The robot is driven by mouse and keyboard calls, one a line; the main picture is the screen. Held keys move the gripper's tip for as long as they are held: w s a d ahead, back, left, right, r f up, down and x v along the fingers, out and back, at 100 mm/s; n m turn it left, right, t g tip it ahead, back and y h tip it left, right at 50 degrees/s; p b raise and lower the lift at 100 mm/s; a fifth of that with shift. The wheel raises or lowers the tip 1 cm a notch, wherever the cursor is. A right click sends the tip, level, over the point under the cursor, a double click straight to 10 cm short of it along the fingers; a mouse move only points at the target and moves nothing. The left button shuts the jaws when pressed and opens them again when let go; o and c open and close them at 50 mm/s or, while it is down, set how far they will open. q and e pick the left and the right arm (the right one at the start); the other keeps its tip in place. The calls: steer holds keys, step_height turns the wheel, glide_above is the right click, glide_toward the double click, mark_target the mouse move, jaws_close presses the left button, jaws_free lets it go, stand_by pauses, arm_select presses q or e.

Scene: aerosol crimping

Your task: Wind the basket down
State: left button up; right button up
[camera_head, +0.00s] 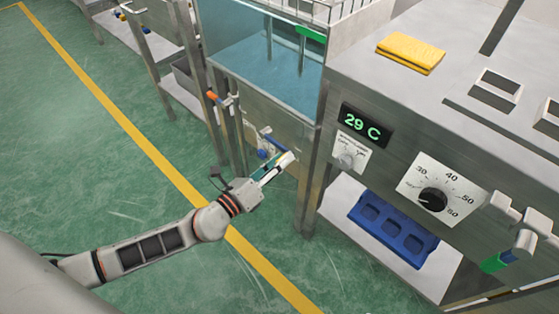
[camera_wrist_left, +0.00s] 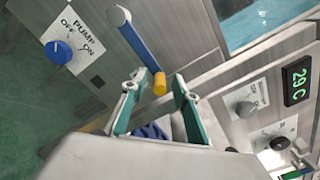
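The wire basket (camera_head: 325,10) shows at the top edge of the head view, above the water tank (camera_head: 255,50); most of it is cut off. A crank with a blue arm (camera_wrist_left: 138,42) and a yellow knob (camera_wrist_left: 160,84) sits on the tank's front panel. My left gripper (camera_head: 286,161) is in front of that panel. In the left wrist view it (camera_wrist_left: 158,86) is open, its fingers apart with the yellow knob between the tips in the picture; contact is not clear.
A blue pump knob (camera_wrist_left: 59,52) is beside the crank. The right-hand cabinet bears a 29 C display (camera_head: 365,125), a black dial (camera_head: 432,200) and a folded yellow cloth (camera_head: 410,52). A blue tray (camera_head: 393,228) lies below. Green floor is free at left.

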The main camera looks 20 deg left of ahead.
arm_select(q)
jaws_close()
steer(key=shift+r+n, duration=0.25)
steer(key=shift+n, duration=0.05)
